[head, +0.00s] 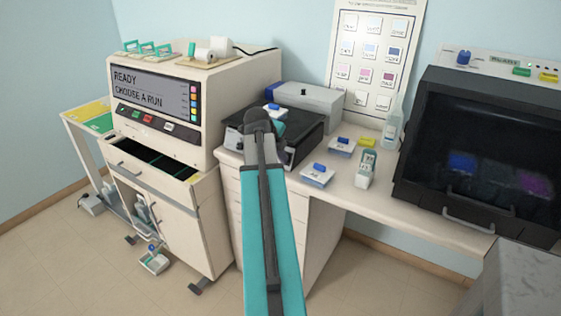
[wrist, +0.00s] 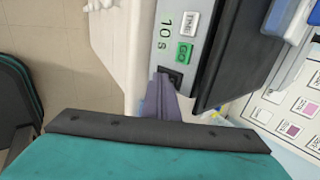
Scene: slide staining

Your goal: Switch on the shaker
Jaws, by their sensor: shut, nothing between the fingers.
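The shaker (head: 302,128) is a dark, flat-topped device on the bench, partly hidden behind my arm in the head view. In the wrist view its grey front panel (wrist: 178,45) carries the display "10s", a white TIME button (wrist: 190,22), a green GO button (wrist: 184,53) and a black switch (wrist: 173,77). My gripper (head: 262,120) is shut and empty, in front of the shaker. In the wrist view my fingertips (wrist: 164,82) are at the black switch and overlap its edge. I cannot tell whether they touch it. The switch's position is unclear.
The stainer (head: 150,95) stands left, reading "READY CHOOSE A RUN", with an open drawer below. Blue-lidded boxes (head: 316,176), a bottle (head: 391,130) and a yellow item (head: 367,142) are on the bench to the right. A dark hood (head: 480,95) stands further right.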

